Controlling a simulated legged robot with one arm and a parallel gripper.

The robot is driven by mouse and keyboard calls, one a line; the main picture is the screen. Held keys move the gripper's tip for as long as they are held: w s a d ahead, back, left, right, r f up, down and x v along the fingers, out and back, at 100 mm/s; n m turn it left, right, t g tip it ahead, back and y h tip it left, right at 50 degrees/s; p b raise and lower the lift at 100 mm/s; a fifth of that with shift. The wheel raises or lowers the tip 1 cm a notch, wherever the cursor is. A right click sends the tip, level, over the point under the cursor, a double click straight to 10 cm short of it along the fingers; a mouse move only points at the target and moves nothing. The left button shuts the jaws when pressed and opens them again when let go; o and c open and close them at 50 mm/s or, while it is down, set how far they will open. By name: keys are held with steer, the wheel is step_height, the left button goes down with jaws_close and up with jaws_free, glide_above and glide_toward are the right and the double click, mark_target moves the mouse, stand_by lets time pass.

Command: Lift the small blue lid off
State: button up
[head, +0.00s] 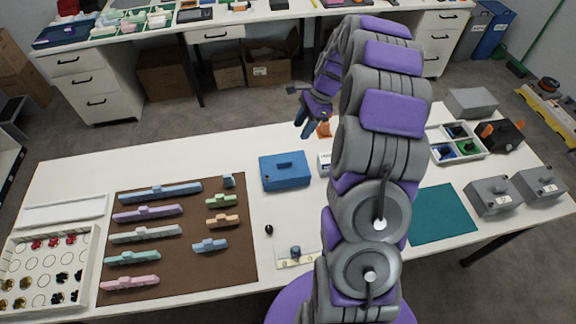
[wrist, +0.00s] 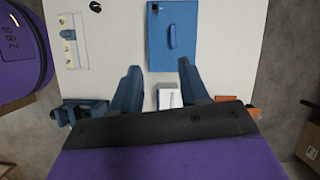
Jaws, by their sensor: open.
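A blue box with a flat blue lid and a raised bar handle (head: 285,171) sits closed on the white table, near the middle in the head view. It also shows at the top of the wrist view (wrist: 172,45), beyond my fingertips. My gripper (head: 306,125) is in the air above the far side of the table in the head view. In the wrist view my gripper (wrist: 160,66) has its two blue fingers spread, with nothing held between them. The fingers are apart from the blue box and its handle.
A small white box (wrist: 168,97) shows between my fingers, close to the blue box. A pale fixture with a blue knob (head: 295,254) stands nearer the front. A brown mat (head: 180,240) with several coloured bars lies left. A teal mat (head: 442,214) and grey boxes (head: 492,196) are right.

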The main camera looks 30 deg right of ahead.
steer(key=f+m, duration=0.1)
steer(key=m+b, duration=0.1)
steer(key=b, duration=0.2)
glide_above(286, 161)
steer(key=d, duration=0.1)
steer(key=f, duration=1.2)
steer(key=shift+s+f, duration=0.4)
steer(key=f, duration=0.1)
steer(key=f+b, duration=0.1)
steer(key=f, duration=0.1)
steer(key=f+b, duration=0.1)
steer(key=shift+w+f, duration=0.15)
steer(key=shift+w, duration=0.25)
steer(key=shift+a+f, duration=0.15)
steer(key=shift+f, duration=0.05)
steer(key=shift+a+r, duration=0.15)
steer(key=shift+a, duration=0.55)
steer(key=shift+c, duration=0.3)
steer(key=c, duration=0.3)
steer(key=shift+d, duration=0.5)
steer(key=c, duration=0.5)
steer(key=shift+a, duration=0.1)
jaws_close()
